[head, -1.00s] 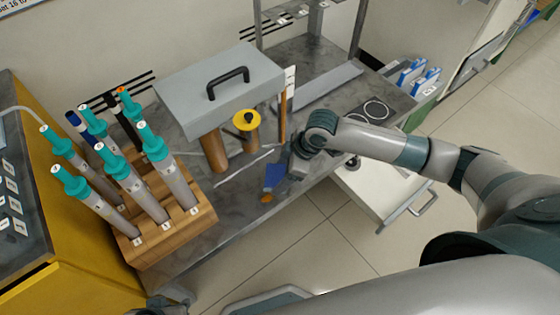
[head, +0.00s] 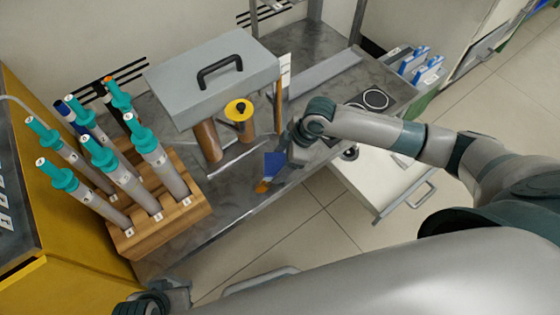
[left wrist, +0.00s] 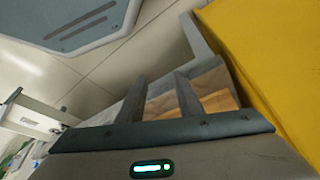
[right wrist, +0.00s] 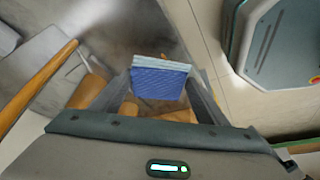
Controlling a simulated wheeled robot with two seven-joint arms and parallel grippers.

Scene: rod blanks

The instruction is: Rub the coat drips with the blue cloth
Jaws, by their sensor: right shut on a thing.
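The blue cloth (head: 274,164) is a folded pad, and it also shows in the right wrist view (right wrist: 160,82). My right gripper (head: 284,163) is shut on it near the front edge of the grey bench. An orange-brown patch (head: 262,187), which looks like coat drips, lies just in front of the cloth at the bench edge. Brown-orange patches (right wrist: 180,116) also show below the cloth in the right wrist view. I cannot tell whether the cloth touches the bench. My left gripper (left wrist: 160,88) is open and empty, with the wooden block (left wrist: 218,101) beyond its fingers.
The wooden block (head: 190,209) holds several teal-topped rods at the left of the bench. A grey box with a black handle (head: 215,86) stands behind the cloth on brown posts. A yellow cabinet (head: 75,275) is at far left, and an open white drawer (head: 375,185) at right.

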